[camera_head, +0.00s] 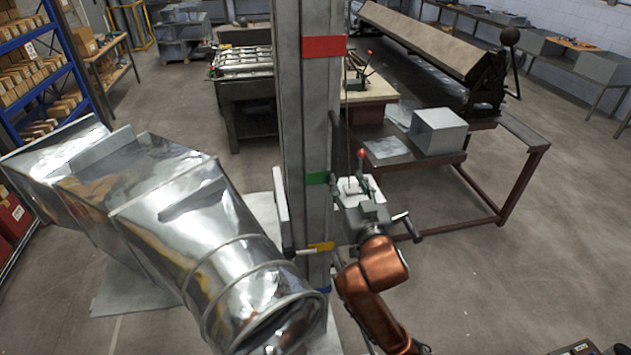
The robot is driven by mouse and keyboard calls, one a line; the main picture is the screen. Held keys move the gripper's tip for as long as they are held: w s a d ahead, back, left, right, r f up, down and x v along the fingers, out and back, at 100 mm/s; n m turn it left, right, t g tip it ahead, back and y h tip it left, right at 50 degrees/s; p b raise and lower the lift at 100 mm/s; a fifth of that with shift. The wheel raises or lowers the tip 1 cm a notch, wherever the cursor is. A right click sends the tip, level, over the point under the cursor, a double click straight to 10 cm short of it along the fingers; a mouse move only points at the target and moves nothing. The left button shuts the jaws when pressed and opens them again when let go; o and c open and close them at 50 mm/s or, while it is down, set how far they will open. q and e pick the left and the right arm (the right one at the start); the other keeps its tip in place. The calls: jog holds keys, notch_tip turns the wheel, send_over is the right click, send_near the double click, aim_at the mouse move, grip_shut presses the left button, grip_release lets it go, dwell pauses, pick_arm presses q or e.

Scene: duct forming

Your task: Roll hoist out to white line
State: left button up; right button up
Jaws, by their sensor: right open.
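The hoist's grey mast (304,120) stands upright in the middle, with red, green and yellow bands. A winch-like unit (352,190) with a red-knobbed lever is at its right side. A large shiny duct piece (190,225) is beside the mast on the left. My right arm comes up from below, and my right gripper (368,207) is at the winch unit, open; whether it touches is unclear. A crank handle (405,228) sticks out just right of it. A faint pale line (116,334) shows on the floor at lower left. My left gripper is not in view.
A metal bench (490,221) with a sheet-metal box (438,131) and a long bending machine (430,45) stand behind right. A blue shelf rack (70,50) with cartons is at far left. The floor at right front is largely clear.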

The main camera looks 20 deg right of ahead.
aim_at(336, 159)
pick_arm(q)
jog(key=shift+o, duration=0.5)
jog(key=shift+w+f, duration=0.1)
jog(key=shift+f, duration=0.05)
pick_arm(e)
jog(key=b+x, duration=0.1)
jog(key=x, duration=0.2)
jog(key=b+x, duration=0.2)
jog(key=x, duration=0.1)
jog(key=shift+w+a+f, duration=0.2)
jog(key=x, duration=0.2)
jog(key=p+x, duration=0.1)
jog(key=shift+w+r, duration=0.25)
jog(key=shift+w, duration=0.05)
jog(key=shift+w+d, duration=0.15)
jog(key=shift+w, duration=0.5)
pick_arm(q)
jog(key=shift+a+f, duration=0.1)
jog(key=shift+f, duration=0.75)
pick_arm(e)
grip_shut()
jog(key=shift+f, duration=0.1)
